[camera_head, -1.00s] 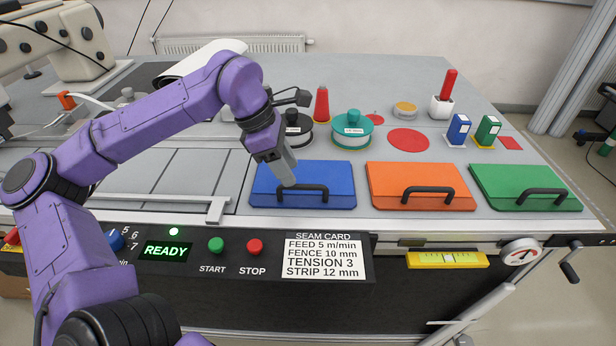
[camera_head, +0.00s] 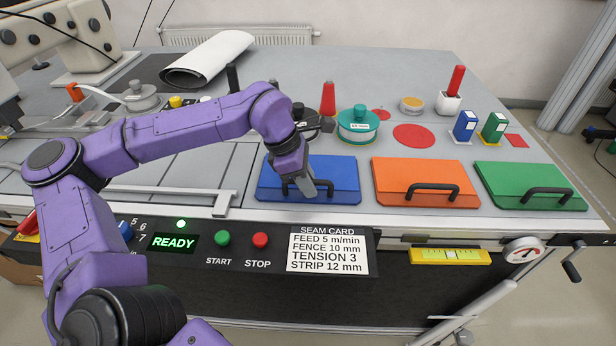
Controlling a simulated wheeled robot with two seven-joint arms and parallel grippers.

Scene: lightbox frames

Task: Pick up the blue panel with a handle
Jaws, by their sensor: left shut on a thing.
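The blue panel (camera_head: 338,175) lies on the grey table, left of the orange panel. It has a dark bar handle (camera_head: 325,186) near its front edge. My left gripper (camera_head: 308,190) reaches down over the panel and is shut on the handle, toward its left part. The gripper hides part of the handle and of the panel's left side. The panel appears to lie flat on the table. My right gripper is not in view.
The orange panel (camera_head: 408,178) and green panel (camera_head: 515,177) lie to the right. Behind stand a red cone (camera_head: 328,100), a teal spool (camera_head: 357,128) and a dark spool (camera_head: 306,125). A control strip with a READY display (camera_head: 174,242) runs along the front.

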